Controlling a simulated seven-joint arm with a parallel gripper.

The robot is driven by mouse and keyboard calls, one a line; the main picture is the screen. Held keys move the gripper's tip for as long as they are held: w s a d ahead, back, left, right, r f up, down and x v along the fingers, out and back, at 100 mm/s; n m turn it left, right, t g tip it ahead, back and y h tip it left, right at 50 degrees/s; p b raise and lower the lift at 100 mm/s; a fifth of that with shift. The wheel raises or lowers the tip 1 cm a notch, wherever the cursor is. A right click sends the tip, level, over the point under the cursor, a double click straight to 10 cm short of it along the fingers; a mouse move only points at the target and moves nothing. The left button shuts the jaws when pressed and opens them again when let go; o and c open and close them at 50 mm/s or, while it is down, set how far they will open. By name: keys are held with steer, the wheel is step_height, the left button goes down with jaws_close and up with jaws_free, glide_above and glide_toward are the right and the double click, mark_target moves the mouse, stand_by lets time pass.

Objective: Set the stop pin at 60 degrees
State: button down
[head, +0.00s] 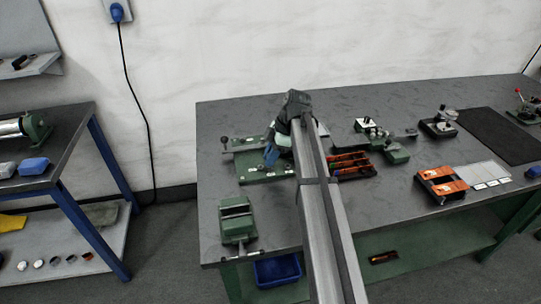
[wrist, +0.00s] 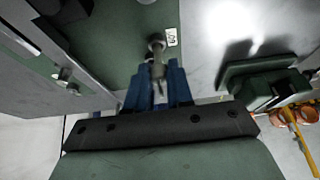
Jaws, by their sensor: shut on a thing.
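My gripper (wrist: 160,72) has blue fingers, shut on the grey metal stop pin (wrist: 157,44) in the wrist view. The pin is over the green plate (wrist: 120,45), close beside a small white label (wrist: 171,37) that seems to read 60. I cannot tell whether the pin's far end is in a hole or just above the plate. In the head view my gripper (head: 271,155) is at the right part of the green plate (head: 250,174). My arm hides part of the plate there, and the pin is too small to make out.
A grey bar with bolts (wrist: 50,70) runs along the plate's left in the wrist view. A green vise (head: 237,222) stands at the table's front left. An orange-and-black tray (head: 352,165) and small green fixtures (head: 396,154) lie right of my arm. The table's front middle is clear.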

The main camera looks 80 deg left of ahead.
steer(key=shift+f, duration=0.35)
stand_by(0.7)
steer(key=c, duration=1.3)
jaws_free()
steer(key=shift+r, duration=0.15)
steer(key=shift+r, duration=1.35)
steer(key=o, duration=0.5)
